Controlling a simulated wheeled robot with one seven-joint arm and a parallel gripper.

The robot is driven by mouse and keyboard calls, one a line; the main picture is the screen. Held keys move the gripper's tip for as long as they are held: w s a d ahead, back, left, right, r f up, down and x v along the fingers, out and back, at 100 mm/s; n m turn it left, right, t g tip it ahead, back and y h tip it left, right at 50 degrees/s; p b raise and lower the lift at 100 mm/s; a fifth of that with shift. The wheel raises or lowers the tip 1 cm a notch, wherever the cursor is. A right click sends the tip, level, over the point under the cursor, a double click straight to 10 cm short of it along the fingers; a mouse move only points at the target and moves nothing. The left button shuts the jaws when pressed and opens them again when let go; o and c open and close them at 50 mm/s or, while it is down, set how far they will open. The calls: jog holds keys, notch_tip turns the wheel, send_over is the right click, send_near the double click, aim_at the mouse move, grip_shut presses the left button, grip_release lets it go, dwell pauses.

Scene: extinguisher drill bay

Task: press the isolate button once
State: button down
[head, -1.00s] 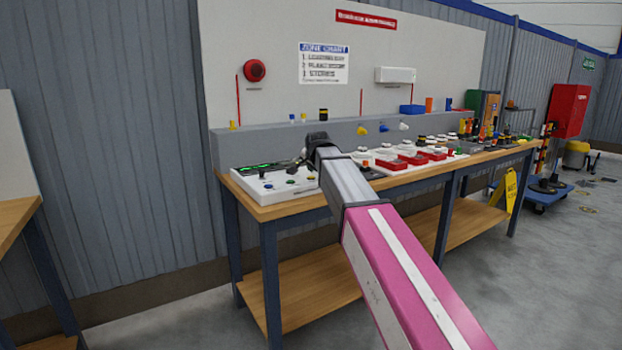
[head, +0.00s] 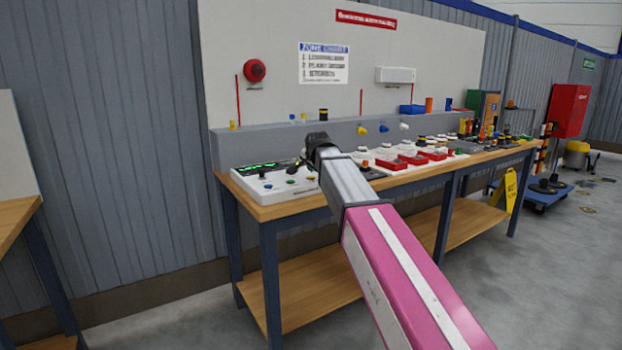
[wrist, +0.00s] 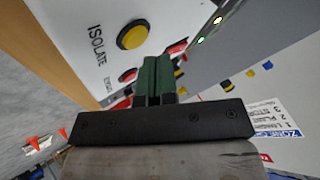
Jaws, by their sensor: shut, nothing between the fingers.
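In the wrist view the isolate button (wrist: 131,36) is a round yellow button with a dark rim on a white panel (wrist: 95,12). The word ISOLATE is printed beside it. My gripper (wrist: 157,60) has dark green fingers closed together with nothing between them. The fingertips show just below and right of the button in the picture, apart from it; their height over the panel is hard to tell. A red button (wrist: 127,75) lies partly behind the fingers.
The wooden bench (head: 262,213) carries several other button boxes and red trays (head: 411,159) to the right of my arm. A grey ledge (head: 240,143) and an upright white board (head: 285,100) stand behind the panel. Green lights (wrist: 201,41) glow near the fingers.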

aim_at(313, 177)
jog(key=shift+f, duration=0.1)
jog(key=shift+f, duration=0.3)
jog(key=shift+f, duration=0.45)
dwell(1.0)
jog(key=shift+r, duration=0.9)
jog(key=shift+r, duration=0.1)
jog(key=shift+r, duration=2.4)
